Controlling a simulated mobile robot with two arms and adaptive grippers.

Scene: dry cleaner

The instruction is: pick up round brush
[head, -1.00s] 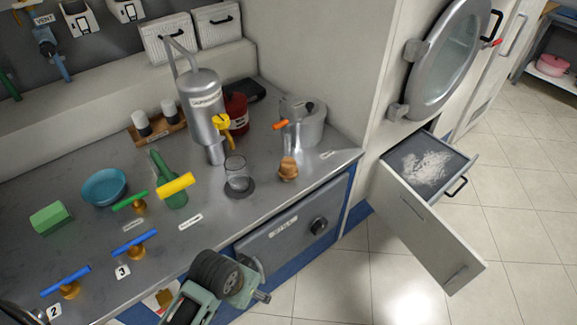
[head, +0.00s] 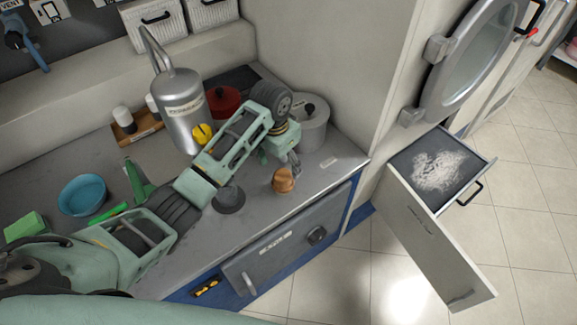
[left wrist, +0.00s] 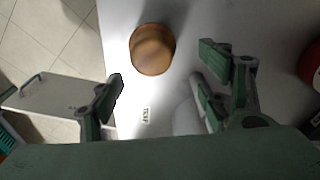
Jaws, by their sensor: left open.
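The round brush (head: 283,180) is a small wooden knob-like piece, standing on the grey counter near its front right edge. In the left wrist view the round brush (left wrist: 152,49) shows as a brown rounded top, ahead of the fingertips and roughly between their lines, touched by neither. My left gripper (head: 288,160) reaches across the counter and hangs just above and behind the brush. In the left wrist view its two fingers (left wrist: 161,70) are spread apart with nothing between them. The underside of the brush is hidden. My right gripper is not in view.
A silver pot (head: 314,128) stands close behind my gripper, with a red canister (head: 222,102) and a metal dispenser (head: 180,110) to the left. A blue bowl (head: 83,194) is at the left. An open drawer (head: 400,168) with white fluff juts out at the right.

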